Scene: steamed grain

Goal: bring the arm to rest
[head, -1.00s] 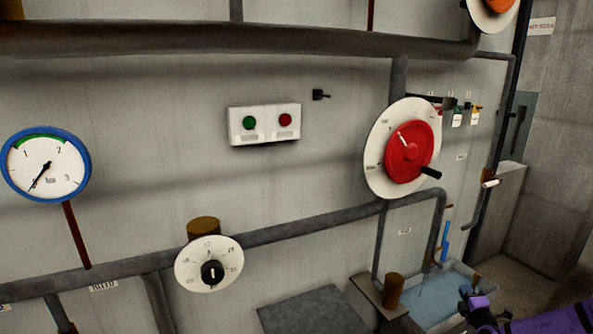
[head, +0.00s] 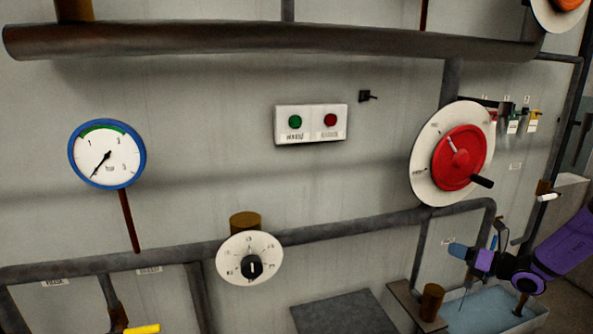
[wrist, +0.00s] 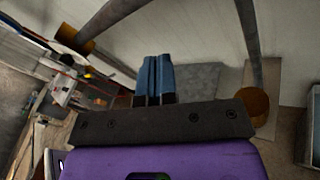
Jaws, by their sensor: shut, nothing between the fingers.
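My gripper (head: 457,250) is at the lower right of the head view, at the end of my purple and black arm, in front of the wall and above the blue-grey basin (head: 480,318). In the wrist view the two blue fingers of my gripper (wrist: 155,78) lie side by side, shut, with nothing held. The fingertips touch nothing that I can make out. A red handwheel (head: 458,158) on a white disc is on the wall above my gripper.
A blue-rimmed gauge (head: 107,154), a panel (head: 311,124) with green and red buttons, and a dial knob (head: 252,268) are on the wall. A grey pipe (head: 330,229) runs along it. A brown cylinder (head: 432,302) and a flat grey slab (head: 345,313) are low down.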

